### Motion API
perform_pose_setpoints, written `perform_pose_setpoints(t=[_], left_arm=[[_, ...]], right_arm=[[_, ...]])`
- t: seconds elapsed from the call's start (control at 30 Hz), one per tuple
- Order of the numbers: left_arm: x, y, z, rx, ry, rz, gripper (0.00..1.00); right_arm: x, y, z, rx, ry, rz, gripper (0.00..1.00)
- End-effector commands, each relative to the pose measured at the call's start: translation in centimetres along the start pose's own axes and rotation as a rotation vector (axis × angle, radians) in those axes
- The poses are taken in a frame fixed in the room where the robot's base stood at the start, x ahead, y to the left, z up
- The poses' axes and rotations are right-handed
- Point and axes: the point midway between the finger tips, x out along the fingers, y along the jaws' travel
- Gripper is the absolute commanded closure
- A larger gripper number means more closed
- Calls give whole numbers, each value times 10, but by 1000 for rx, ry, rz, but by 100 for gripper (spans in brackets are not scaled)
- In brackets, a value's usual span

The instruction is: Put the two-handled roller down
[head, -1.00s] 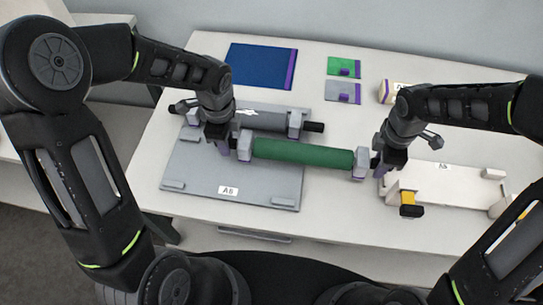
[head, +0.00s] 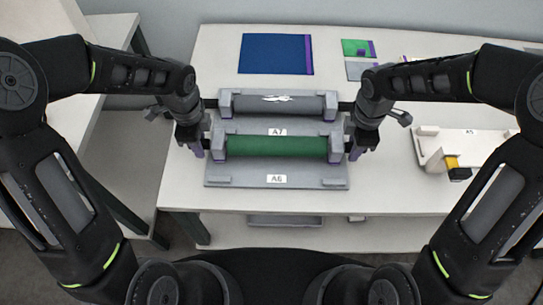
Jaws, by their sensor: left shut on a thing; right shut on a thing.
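The two-handled roller is a green cylinder (head: 277,148) with a grey block at each end. My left gripper (head: 196,152) is shut on its left end, and my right gripper (head: 352,149) is shut on its right end. The roller lies level across the grey plate labelled A6 (head: 235,179), in front of the A7 label. I cannot tell whether it touches the plate or hangs just above it. The grips are partly hidden by my gripper bodies.
A dark grey roller (head: 279,103) sits between grey end blocks just behind. A blue panel (head: 274,53) and a green card (head: 354,47) lie farther back. A cream tray (head: 435,147) with a yellow-and-black piece (head: 459,171) is at right. The table's front edge is close to the plate.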

Motion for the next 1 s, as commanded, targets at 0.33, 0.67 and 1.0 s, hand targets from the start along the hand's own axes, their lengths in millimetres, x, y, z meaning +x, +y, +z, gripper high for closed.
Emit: perform_pose_setpoints(t=[0.33, 0.67, 1.0], left_arm=[[-8, -1, 0, 0, 0, -2, 100], [-32, -1, 0, 0, 0, -2, 100], [-30, -1, 0, 0, 0, -2, 100]], right_arm=[[-8, 1, 0, 0, 0, 2, 100], [-32, 1, 0, 0, 0, 2, 100], [-30, 1, 0, 0, 0, 2, 100]])
